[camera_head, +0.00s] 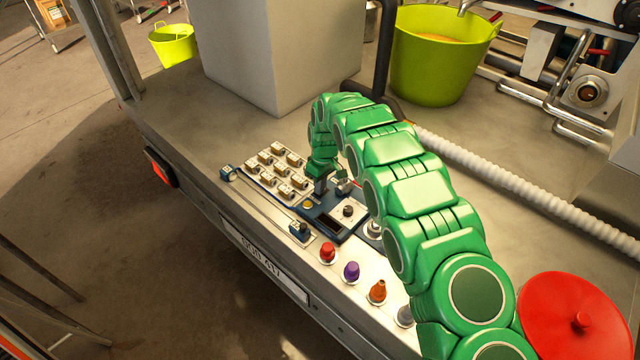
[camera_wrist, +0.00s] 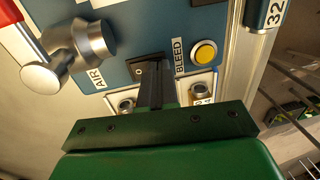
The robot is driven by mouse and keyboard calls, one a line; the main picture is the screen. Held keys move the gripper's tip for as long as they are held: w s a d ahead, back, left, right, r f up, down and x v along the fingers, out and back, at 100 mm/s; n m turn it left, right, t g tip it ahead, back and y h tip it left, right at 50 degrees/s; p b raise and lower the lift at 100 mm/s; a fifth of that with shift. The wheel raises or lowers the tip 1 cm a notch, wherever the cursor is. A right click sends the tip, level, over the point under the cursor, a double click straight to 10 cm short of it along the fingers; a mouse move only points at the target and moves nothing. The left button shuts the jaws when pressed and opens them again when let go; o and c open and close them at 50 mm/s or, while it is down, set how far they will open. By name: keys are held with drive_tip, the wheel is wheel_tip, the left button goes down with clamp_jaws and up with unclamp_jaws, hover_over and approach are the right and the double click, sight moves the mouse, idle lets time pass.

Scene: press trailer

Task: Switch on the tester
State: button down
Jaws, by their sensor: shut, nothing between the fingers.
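The tester (camera_head: 340,228) is a dark blue panel with a black knob (camera_head: 348,211) and a dark display, set in the trailer's edge. In the wrist view its blue face (camera_wrist: 118,30) carries labels AIR and BLEED and a black rocker switch (camera_wrist: 139,66) marked O. A yellow button (camera_wrist: 204,52) sits right of the switch, and a metal valve (camera_wrist: 70,52) with a red lever end sits left. My gripper (camera_head: 320,190) is shut and empty at the panel's far edge. In the wrist view its fingertips (camera_wrist: 154,66) overlap the switch, hiding part of it; I cannot tell whether they touch.
Several small blocks (camera_head: 277,172) stand in a grid left of the tester. A rail with blue ends (camera_head: 299,231) runs along the front. Red (camera_head: 327,252), purple (camera_head: 351,271) and orange (camera_head: 377,291) caps stand nearer. A grey box (camera_head: 270,50) and green bucket (camera_head: 432,75) stand behind.

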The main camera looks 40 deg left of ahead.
sight(326, 188)
drive_tip(key=shift+f, duration=0.1)
drive_tip(key=shift+s+f+t, duration=0.1)
drive_tip(key=shift+s+t, duration=0.05)
drive_tip(key=shift+t, duration=0.15)
drive_tip(key=shift+w, duration=0.2)
drive_tip(key=shift+w, duration=0.6)
drive_tip(key=shift+r, duration=0.2)
wheel_tip(326, 188, up, 14)
drive_tip(key=w, duration=0.1)
drive_tip(key=shift+w, duration=0.35)
drive_tip(key=shift+f, duration=0.1)
